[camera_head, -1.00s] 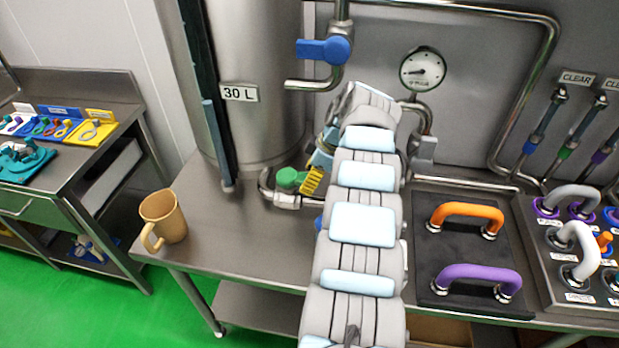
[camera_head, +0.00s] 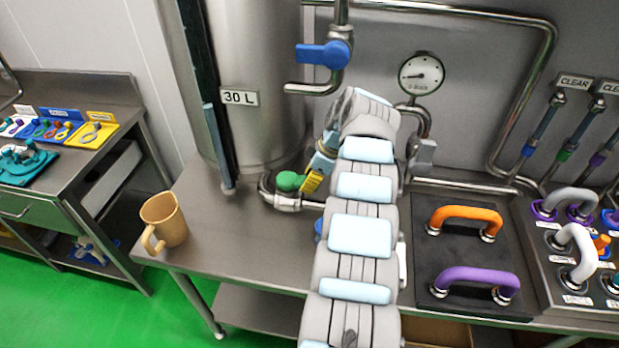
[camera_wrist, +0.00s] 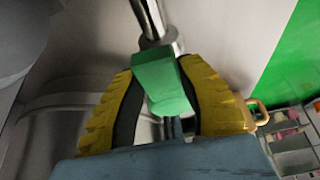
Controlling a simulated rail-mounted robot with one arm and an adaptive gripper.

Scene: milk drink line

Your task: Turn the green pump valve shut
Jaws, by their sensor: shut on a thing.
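The green pump valve (camera_head: 290,181) sits on the metal pipe fitting at the foot of the steel tank, left of my arm. My gripper (camera_head: 313,182) has yellow ribbed fingers and reaches it from the right. In the wrist view, the green handle (camera_wrist: 160,82) lies between the two yellow fingers of my gripper (camera_wrist: 168,88), which are shut on it. The handle's end nearest my palm is partly hidden. My arm hides part of the pipe to the right of the valve.
The steel tank (camera_head: 255,50) stands behind the valve. A blue-handled valve (camera_head: 323,53) and a gauge (camera_head: 421,74) are above. A tan mug (camera_head: 165,222) stands at the table's left. Orange (camera_head: 467,213) and purple (camera_head: 478,276) handles are to the right.

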